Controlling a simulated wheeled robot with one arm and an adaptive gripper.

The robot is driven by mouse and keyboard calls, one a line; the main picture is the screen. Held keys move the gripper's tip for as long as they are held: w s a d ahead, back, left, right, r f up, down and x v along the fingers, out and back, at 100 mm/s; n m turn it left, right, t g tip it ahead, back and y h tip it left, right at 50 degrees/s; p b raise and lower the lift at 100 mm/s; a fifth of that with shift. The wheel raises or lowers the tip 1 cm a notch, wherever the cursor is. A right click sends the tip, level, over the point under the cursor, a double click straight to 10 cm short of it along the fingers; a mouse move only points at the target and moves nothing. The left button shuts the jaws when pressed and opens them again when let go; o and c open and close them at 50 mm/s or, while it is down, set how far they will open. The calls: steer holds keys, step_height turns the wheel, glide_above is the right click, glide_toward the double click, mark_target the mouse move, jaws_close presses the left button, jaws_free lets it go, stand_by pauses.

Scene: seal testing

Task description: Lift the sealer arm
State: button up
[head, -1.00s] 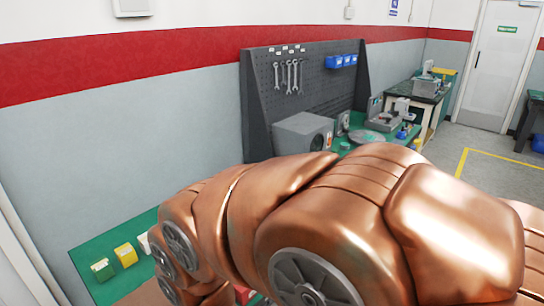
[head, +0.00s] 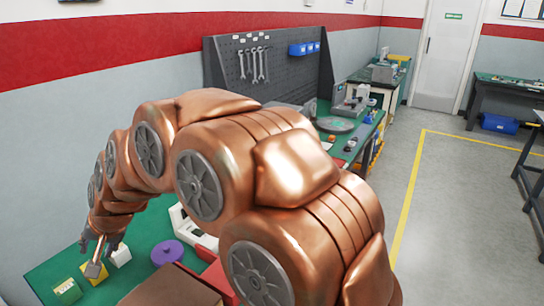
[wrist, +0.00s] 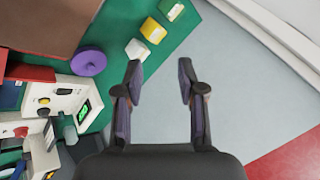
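My gripper (head: 97,256) is at the lower left in the head view, above the near end of the green bench. In the wrist view my gripper (wrist: 160,75) is open and empty, with grey wall and bench edge behind its fingers. A white machine (head: 185,225) stands on the bench, partly hidden by my arm. In the wrist view white units with a green screen (wrist: 82,112) and knobs stand at the left, away from the fingers. I cannot make out which part is the sealer arm.
The green bench (head: 45,272) holds a green block (head: 67,291), a yellow block (head: 94,272), a white block (head: 120,256), a purple disc (head: 167,252) and a brown box (head: 170,290). A pegboard (head: 285,70) stands behind. Open floor (head: 450,220) lies at the right.

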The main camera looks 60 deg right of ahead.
steer(key=w+d+r+m+t+h+b, duration=0.15)
steer(key=w+d+m+t+h, duration=0.3)
steer(key=w+d+m, duration=0.8)
steer(key=w+d+f+m+h+b, duration=0.1)
steer(key=w+d+m+h, duration=0.15)
steer(key=d, duration=0.75)
steer(key=w+d+m+h+b, duration=0.1)
steer(key=w+d+h+b, duration=0.2)
steer(key=d, duration=0.7)
steer(key=s+d+f+m+g+h, duration=0.2)
steer(key=s+d+m, duration=0.3)
steer(key=d, duration=0.6)
steer(key=s+d+f+m+g+h, duration=0.3)
steer(key=s+d+m+g+h, duration=0.1)
steer(key=d, duration=0.8)
steer(key=s+d+f+m+g+h, duration=0.2)
steer(key=s+d+m+g+h, duration=0.2)
steer(key=d, duration=0.8)
steer(key=shift+s+d+f+m+g, duration=0.2)
steer(key=shift+s+m, duration=0.45)
steer(key=shift+s, duration=0.3)
steer(key=shift+s+d+f+m+g, duration=0.1)
steer(key=shift+s+m+g, duration=0.05)
steer(key=shift+s+m, duration=0.65)
steer(key=shift+d+f+p, duration=0.15)
steer(key=shift+d+p, duration=0.2)
steer(key=shift+d, duration=0.1)
jaws_close()
